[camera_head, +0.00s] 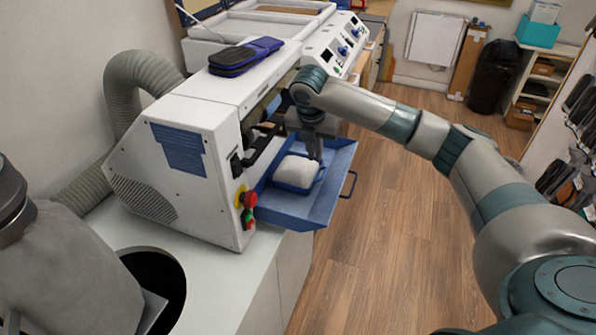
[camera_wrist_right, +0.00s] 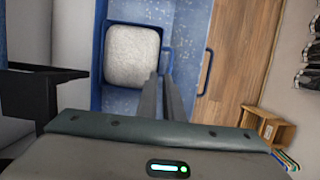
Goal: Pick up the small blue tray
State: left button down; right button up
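The small blue tray (camera_head: 292,188) holds a white padded block and sits in the pulled-out blue drawer of the white machine. In the right wrist view, the tray's blue rim (camera_wrist_right: 132,22) frames the white block. My right gripper (camera_head: 316,157) points down at the tray's right side. In the right wrist view, its two fingers (camera_wrist_right: 161,85) show a narrow gap between them, beside the tray's right edge where a small blue handle shows. Whether they touch it is hard to tell. My left arm shows at the lower left; its gripper is not in view.
The blue drawer (camera_head: 322,207) has a dark handle on its outer side. The white machine (camera_head: 190,190) has a red knob (camera_head: 249,199) near the drawer. Dark blue insoles (camera_head: 244,57) lie on top of it. The wooden floor (camera_head: 385,240) to the right is clear.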

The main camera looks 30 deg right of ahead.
aim_at(317, 174)
jog(key=p+x, duration=0.1)
jog(key=x, duration=0.3)
jog(key=shift+w+d+f, duration=0.1)
jog(key=shift+d+f, duration=0.05)
jog(key=shift+f, duration=0.4)
jog(key=shift+w+d+f+p, duration=0.1)
jog(key=shift+f+p, duration=0.15)
jog(key=shift+p, duration=0.35)
jog(key=p+x, duration=0.2)
jog(key=x, duration=0.1)
jog(key=shift+w+d+f, duration=0.2)
jog(key=shift+f, duration=0.5)
grip_shut()
jog(key=shift+w+r, duration=0.1)
jog(key=shift+r, duration=0.05)
